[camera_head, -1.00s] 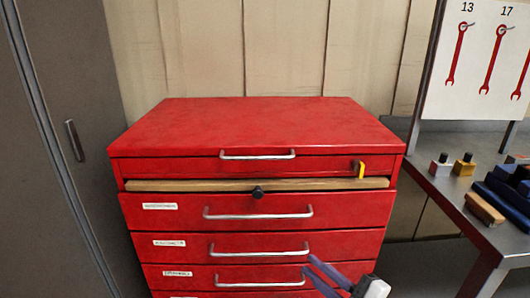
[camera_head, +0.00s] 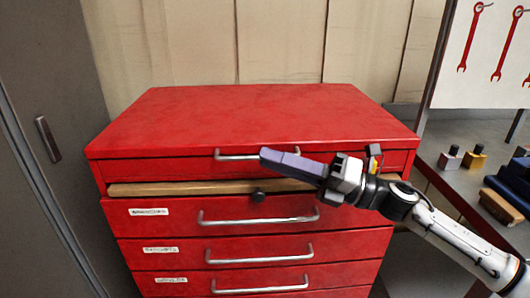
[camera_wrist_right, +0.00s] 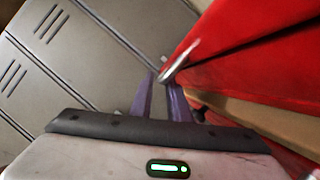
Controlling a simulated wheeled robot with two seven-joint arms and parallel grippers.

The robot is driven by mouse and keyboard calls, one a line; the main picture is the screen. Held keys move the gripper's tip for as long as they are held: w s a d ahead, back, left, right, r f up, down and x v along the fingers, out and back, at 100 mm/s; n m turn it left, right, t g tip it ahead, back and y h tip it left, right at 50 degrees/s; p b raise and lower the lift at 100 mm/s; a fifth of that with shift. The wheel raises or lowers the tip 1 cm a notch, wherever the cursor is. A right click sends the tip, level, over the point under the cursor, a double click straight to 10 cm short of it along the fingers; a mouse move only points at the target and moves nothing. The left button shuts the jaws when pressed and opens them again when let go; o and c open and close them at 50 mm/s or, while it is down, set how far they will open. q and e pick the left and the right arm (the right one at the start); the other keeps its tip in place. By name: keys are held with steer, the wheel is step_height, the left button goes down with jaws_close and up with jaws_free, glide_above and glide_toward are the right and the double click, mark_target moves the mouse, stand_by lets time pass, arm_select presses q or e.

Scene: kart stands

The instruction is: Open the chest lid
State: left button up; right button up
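The red chest's lid (camera_head: 250,115) is down, with a thin silver handle (camera_head: 236,156) on its front edge. A yellow piece (camera_head: 375,151) sits at the lid's right front, partly covered by my right arm. My right gripper (camera_head: 267,158) reaches in from the right with its purple fingers at the lid's front, covering the handle's right part. In the right wrist view, its two fingers (camera_wrist_right: 162,88) stand apart, and the silver handle (camera_wrist_right: 180,62) shows just past their tips. I cannot tell whether they touch it. My left gripper is out of view.
Below the lid are a wooden strip (camera_head: 200,187) with a black knob (camera_head: 258,198) and several red drawers with silver handles. A grey locker (camera_head: 40,200) stands at the left. A workbench (camera_head: 450,180) with small items stands at the right.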

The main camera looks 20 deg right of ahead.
steer(key=shift+x, duration=1.15)
jaws_close()
stand_by(0.6)
